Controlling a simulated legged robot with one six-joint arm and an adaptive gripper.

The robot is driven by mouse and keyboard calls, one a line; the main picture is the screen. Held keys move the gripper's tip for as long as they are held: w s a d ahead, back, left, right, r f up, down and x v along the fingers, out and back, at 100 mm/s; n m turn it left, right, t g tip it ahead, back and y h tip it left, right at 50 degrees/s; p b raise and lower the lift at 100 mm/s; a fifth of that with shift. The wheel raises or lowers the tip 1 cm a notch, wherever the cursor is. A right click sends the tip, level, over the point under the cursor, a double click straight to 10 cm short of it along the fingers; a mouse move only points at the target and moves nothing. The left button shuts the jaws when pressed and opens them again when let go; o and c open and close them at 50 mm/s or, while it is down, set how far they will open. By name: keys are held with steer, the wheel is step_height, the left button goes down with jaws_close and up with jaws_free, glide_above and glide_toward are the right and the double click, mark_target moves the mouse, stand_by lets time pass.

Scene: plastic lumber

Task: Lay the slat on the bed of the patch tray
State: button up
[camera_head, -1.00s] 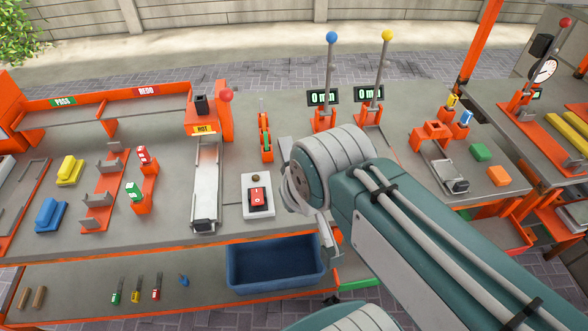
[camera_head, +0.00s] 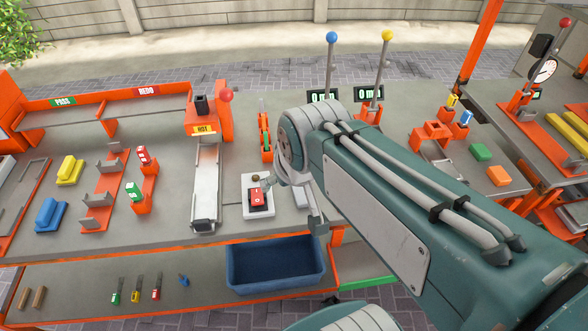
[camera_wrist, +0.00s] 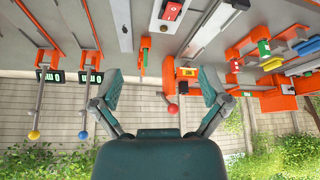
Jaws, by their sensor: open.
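I cannot tell for certain which piece is the slat or which fixture is the patch tray. Two small brown strips (camera_head: 31,297) lie on the lower shelf at the far left. A long pale metal channel (camera_head: 205,180) lies on the bench in front of the orange HOT unit (camera_head: 203,126). My gripper (camera_wrist: 157,100) is open in the wrist view, with nothing between its fingers. In the head view my arm hides much of it; it is above the bench near the red rocker switch (camera_head: 257,197).
A blue bin (camera_head: 275,263) stands below the bench edge. Yellow (camera_head: 69,170) and blue (camera_head: 50,214) blocks lie at left beside an orange rack (camera_head: 104,190). Two tall levers (camera_head: 330,65) rise behind my arm. Green (camera_head: 481,152) and orange (camera_head: 499,175) blocks lie at right.

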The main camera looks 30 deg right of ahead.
steer(key=w+d+f, duration=0.3)
steer(key=w+f, duration=0.2)
steer(key=w, duration=0.1)
steer(key=w+d+f+m, duration=0.1)
steer(key=w+d+f, duration=0.3)
steer(key=w+f, duration=0.2)
steer(key=w+d+f+m+g, duration=0.1)
steer(key=w+d+f, duration=0.2)
steer(key=w+f, duration=0.3)
steer(key=shift+w+d+f+h, duration=0.2)
steer(key=shift+w+d+h, duration=0.1)
steer(key=shift+h, duration=0.1)
steer(key=shift+d+x, duration=0.15)
steer(key=shift+x, duration=1.2)
steer(key=shift+d+x, duration=0.1)
steer(key=shift+x, duration=1.2)
steer(key=shift+s, duration=0.15)
steer(key=shift+c, duration=0.3)
steer(key=c, duration=1.3)
